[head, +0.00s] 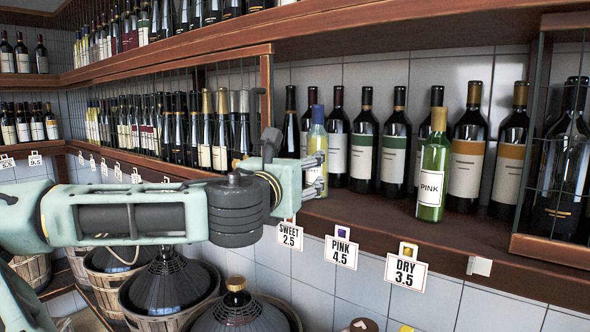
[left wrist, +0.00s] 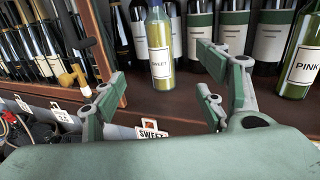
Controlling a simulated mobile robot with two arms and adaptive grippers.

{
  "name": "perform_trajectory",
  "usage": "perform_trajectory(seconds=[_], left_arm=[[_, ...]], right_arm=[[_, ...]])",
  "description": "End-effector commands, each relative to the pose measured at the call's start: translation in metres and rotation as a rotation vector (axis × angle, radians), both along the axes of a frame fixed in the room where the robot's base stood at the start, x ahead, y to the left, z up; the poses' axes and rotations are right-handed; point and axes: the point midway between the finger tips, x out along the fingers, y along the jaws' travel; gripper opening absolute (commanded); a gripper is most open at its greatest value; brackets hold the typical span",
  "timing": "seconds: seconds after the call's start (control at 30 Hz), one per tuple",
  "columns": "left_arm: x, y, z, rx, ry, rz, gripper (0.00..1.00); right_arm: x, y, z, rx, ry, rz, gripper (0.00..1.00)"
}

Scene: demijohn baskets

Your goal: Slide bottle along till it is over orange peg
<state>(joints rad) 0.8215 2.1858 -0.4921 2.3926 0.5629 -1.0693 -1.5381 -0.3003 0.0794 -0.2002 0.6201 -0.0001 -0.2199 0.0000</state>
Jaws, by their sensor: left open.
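A pale yellow bottle (head: 317,136) with a blue cap and a SWEET label (left wrist: 160,62) stands upright on the shelf. My left gripper (head: 318,173) is in front of it, open and empty. In the left wrist view its fingers (left wrist: 160,88) are spread to either side of the bottle, with a gap on both sides. A green bottle (head: 432,170) with a yellow cap and a PINK label stands to the right. On the shelf edge, the DRY tag's peg (head: 408,250) looks orange-yellow and the PINK tag's peg (head: 343,232) purple. The SWEET tag's peg is hidden by my gripper.
Dark wine bottles (head: 363,140) stand in a row behind the two labelled bottles. A wire-fronted rack (head: 265,90) is at the left and another (head: 535,245) at the right. Basketed demijohns (head: 168,285) stand below. The front strip of shelf (head: 370,207) between the labelled bottles is clear.

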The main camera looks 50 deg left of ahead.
Motion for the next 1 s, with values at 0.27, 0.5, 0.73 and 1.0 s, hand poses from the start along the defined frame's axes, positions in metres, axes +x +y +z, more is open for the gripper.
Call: perform_trajectory(seconds=[0.27, 0.5, 0.73, 1.0], left_arm=[[-0.016, -0.012, 0.000, 0.002, 0.000, 0.001, 0.66], [-0.030, -0.022, 0.000, 0.001, 0.000, 0.001, 0.66], [-0.041, -0.029, -0.003, 0.002, -0.001, 0.003, 0.66], [-0.052, -0.038, -0.002, 0.001, 0.000, 0.002, 0.66]], right_arm=[[0.000, 0.000, -0.001, 0.000, 0.000, 0.000, 0.40], [0.000, 0.000, -0.002, 0.000, 0.000, 0.000, 0.40], [0.000, 0.000, -0.016, 0.000, 0.000, 0.000, 0.40], [0.000, 0.000, -0.031, 0.000, 0.000, 0.000, 0.40]])
